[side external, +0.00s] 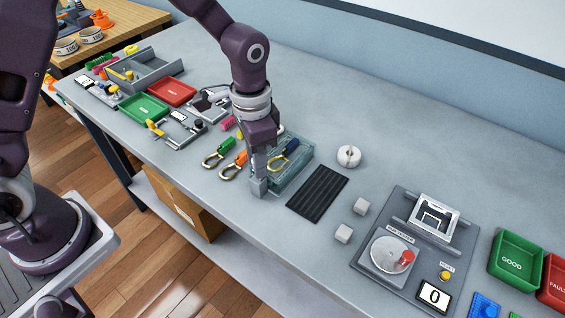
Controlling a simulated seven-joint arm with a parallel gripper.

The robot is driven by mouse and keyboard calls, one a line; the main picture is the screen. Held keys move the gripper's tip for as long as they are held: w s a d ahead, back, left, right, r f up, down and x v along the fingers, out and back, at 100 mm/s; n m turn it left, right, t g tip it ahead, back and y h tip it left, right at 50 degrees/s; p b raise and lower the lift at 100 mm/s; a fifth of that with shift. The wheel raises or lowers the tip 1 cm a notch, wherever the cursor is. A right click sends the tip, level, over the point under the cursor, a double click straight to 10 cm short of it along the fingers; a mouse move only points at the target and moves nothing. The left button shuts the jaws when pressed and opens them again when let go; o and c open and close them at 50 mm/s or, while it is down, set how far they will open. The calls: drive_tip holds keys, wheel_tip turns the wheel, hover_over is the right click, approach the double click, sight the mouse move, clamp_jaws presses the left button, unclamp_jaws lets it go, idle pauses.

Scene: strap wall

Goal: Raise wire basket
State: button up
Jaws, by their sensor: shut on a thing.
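The wire basket (303,166) is a greenish, see-through box near the middle of the bench. A tool with a dark blue handle and yellow loops (287,152) shows at the basket, seemingly inside it. My gripper (259,187) points down at the basket's near left side and is shut, seemingly on its wall. My wrist hides the basket's left part. I cannot tell whether the basket's base touches the bench.
Beyond are a white round piece (348,156), two pale cubes and a turntable unit (392,254). Trays crowd the far left.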

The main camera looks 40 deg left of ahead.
drive_tip(key=shift+d+r, duration=0.25)
drive_tip(key=shift+r, duration=0.7)
drive_tip(key=o, duration=0.6)
drive_tip(key=shift+a+r, duration=0.1)
drive_tip(key=shift+a+r, duration=0.1)
drive_tip(key=shift+r, duration=2.75)
drive_tip(key=shift+c, duration=1.2)
wheel_tip(320, 180, up, 6)
drive_tip(key=c, duration=0.4)
drive_tip(key=shift+c, duration=0.2)
